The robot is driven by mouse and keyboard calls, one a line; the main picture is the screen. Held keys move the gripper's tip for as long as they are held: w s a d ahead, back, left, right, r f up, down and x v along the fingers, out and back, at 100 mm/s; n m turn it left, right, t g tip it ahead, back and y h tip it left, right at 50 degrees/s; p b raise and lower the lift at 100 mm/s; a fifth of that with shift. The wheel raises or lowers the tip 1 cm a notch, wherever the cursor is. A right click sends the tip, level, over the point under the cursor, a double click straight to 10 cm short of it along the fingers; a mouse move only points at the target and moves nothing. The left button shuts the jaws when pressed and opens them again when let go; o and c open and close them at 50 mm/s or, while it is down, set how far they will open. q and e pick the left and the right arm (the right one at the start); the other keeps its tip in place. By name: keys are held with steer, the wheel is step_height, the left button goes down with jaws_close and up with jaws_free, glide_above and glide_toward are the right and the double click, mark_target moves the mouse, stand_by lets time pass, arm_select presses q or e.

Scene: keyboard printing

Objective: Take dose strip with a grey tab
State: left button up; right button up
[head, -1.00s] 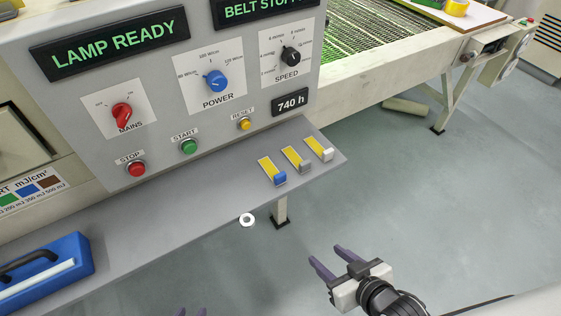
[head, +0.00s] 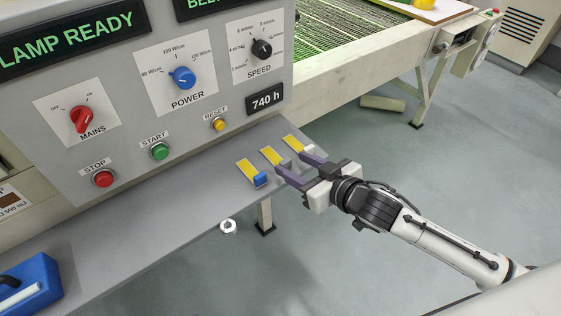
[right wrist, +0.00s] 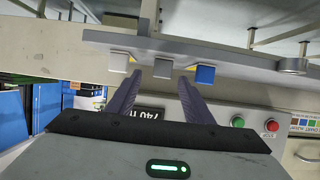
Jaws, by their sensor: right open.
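Three yellow dose strips lie side by side at the right end of the grey shelf. The middle strip (head: 272,156) has its tab hidden behind my fingers in the head view. In the right wrist view its grey tab (right wrist: 162,69) shows between my fingertips, ahead of them. The blue-tab strip (head: 247,168) lies left of it and the white-tab strip (head: 293,143) right of it. My right gripper (head: 291,163) is open and empty, its fingers pointing at the middle strip from the shelf's front edge. Contact cannot be told. My left gripper is out of view.
The grey shelf (head: 160,220) runs below the control panel (head: 120,100) with its knobs and buttons. A blue case (head: 35,285) stands at the left. A white ring (head: 228,227) sits at the shelf's front edge. The floor before the shelf is clear.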

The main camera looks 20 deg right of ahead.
mark_target(285, 160)
steer(key=x, duration=0.4)
steer(key=shift+w+a, duration=0.25)
steer(key=shift+a, duration=0.05)
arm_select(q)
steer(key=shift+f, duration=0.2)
arm_select(e)
steer(key=c, duration=1.1)
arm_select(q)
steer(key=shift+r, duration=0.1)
arm_select(e)
step_height(285, 160, up, 9)
steer(key=shift+r+p, duration=0.2)
steer(key=shift+p, duration=0.6)
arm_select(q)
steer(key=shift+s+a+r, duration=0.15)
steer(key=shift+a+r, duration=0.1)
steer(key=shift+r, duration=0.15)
arm_select(e)
steer(key=shift+r, duration=0.3)
